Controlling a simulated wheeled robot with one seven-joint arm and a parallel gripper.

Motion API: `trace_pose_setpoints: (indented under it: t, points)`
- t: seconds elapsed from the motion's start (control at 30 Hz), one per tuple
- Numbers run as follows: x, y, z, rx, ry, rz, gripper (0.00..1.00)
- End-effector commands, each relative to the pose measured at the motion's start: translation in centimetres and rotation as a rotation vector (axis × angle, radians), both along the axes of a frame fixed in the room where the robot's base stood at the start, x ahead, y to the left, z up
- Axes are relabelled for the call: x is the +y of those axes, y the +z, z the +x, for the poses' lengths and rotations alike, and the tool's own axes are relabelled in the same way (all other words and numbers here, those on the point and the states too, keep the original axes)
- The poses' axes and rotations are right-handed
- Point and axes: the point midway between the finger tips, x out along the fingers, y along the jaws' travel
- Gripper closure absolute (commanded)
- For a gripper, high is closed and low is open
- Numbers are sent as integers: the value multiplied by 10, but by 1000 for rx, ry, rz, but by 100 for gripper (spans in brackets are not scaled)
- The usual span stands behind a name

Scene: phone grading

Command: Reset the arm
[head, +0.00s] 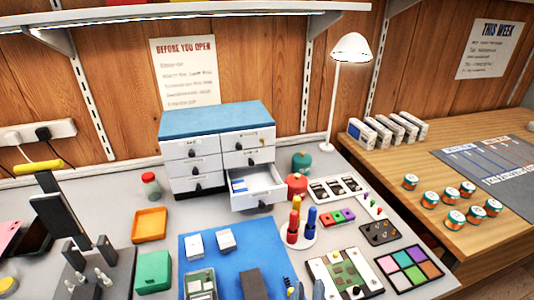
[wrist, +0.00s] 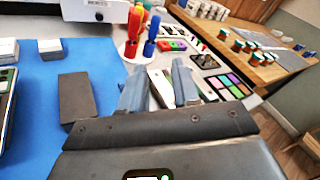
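My gripper (head: 308,290) is at the bottom edge of the head view, over the right edge of the blue mat (head: 230,250). In the wrist view its two grey fingers (wrist: 160,88) stand apart with a gap between them. I see nothing held; part of a white-edged board shows through the gap. A dark block (head: 253,284) lies on the mat to the left of my gripper, and also shows in the wrist view (wrist: 76,98). The white-edged green board (head: 345,274) lies to the right of my gripper.
A small drawer cabinet (head: 218,120) at the back has its lower right drawer (head: 256,198) pulled out, with a blue-and-white item inside. A round stand (head: 297,238) holds red and blue screwdrivers. A lamp (head: 350,48), orange tray (head: 149,224) and green box (head: 153,271) stand around the mat.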

Motion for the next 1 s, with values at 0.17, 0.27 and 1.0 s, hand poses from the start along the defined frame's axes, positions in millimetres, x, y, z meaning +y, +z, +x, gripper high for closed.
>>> trace_pose_setpoints:
  t: [0.17,0.27,1.0]
  points:
    - [-58,16,-43,-45,-3,-348,69]
    - [-85,30,-74,-56,5,-604,69]
    - [-137,80,-281,306,483,-2435,69]
